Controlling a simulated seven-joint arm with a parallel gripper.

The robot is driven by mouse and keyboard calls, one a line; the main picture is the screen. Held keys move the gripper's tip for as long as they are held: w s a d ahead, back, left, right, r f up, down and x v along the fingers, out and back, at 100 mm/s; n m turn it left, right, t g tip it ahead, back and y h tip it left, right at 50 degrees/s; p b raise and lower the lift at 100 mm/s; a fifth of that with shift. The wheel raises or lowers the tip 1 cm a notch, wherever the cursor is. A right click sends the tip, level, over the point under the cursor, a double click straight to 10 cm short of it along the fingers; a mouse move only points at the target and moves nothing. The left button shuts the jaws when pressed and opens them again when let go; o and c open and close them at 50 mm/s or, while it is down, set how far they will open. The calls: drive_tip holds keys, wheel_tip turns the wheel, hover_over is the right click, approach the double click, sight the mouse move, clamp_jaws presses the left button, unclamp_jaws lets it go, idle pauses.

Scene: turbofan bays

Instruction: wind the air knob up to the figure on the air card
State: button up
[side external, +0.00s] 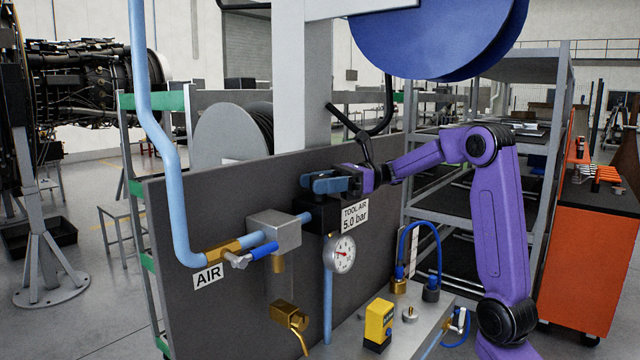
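The blue air knob (322,184) sits on top of a black regulator body (318,217) mounted on the dark panel. My gripper (345,178) is at the knob, coming in from the right. Its dark fingers overlap the knob's right side, and I cannot tell whether they are closed on it. The white air card (355,217) reads "TOOL AIR 5.0 bar" and hangs just right of the regulator. A round white gauge (342,254) with a red needle is below the regulator; its figures are too small to read.
A light blue pipe (168,170) drops to a brass valve (222,251) with a blue lever, beside an "AIR" label (208,276). A grey filter block (274,230) is left of the regulator. A yellow device (379,322) stands on the bench below. A blue hose reel (430,38) hangs overhead.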

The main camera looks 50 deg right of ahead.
drive_tip(key=shift+m+t, duration=0.4)
drive_tip(key=shift+t, duration=0.1)
drive_tip(key=m+t+h, duration=0.5)
drive_tip(key=t+h, duration=0.1)
drive_tip(key=shift+s+a+t, duration=0.1)
drive_tip(key=shift+t, duration=0.3)
drive_tip(key=m+t+h, duration=0.1)
drive_tip(key=m+h, duration=0.2)
drive_tip(key=h, duration=0.1)
drive_tip(key=m+t+h, duration=0.2)
drive_tip(key=m+h, duration=0.1)
drive_tip(key=shift+h, duration=0.7)
drive_tip(key=o, duration=0.7)
drive_tip(key=shift+s, duration=0.1)
